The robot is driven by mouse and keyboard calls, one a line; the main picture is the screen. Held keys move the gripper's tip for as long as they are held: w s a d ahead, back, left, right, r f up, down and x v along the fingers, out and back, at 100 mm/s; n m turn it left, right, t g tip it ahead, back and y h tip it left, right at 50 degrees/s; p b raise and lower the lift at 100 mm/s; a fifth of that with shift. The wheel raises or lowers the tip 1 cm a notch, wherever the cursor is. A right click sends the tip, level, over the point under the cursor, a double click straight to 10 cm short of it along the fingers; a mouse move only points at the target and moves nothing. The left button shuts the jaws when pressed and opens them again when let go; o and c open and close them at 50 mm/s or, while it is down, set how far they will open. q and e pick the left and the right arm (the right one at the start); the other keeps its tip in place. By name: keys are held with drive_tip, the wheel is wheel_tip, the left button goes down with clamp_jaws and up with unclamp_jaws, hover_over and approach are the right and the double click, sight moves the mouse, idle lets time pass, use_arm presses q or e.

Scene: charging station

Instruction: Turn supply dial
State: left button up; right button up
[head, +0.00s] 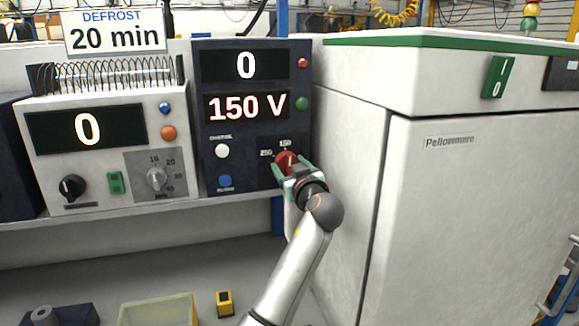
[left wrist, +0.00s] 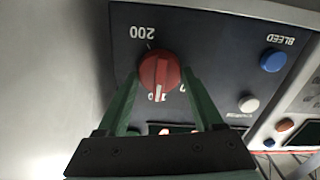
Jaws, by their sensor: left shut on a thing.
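The red supply dial (head: 284,158) sits low on the right of the dark blue panel (head: 205,130), whose displays read 0 and 150 V. My left gripper (head: 293,172), with green fingers, is shut on the dial from the front. In the left wrist view the fingers stand on either side of the red dial (left wrist: 159,72). Its white line points down in that view, toward a partly hidden label; an upside-down 200 shows above. In the head view the line points up near the 150 mark. My right gripper is in neither view.
A white cabinet (head: 480,210) stands close on the right of the panel. A white unit (head: 100,120) with knobs and a 0 display stands left of it. White and blue buttons (head: 224,182) lie left of the dial.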

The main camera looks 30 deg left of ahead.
use_arm(q)
drive_tip(key=shift+c, duration=0.4)
drive_tip(key=m+p, duration=0.1)
drive_tip(key=m, duration=0.4)
drive_tip(key=shift+m, duration=0.3)
drive_tip(key=o, duration=1.4)
drive_tip(key=shift+c, duration=0.2)
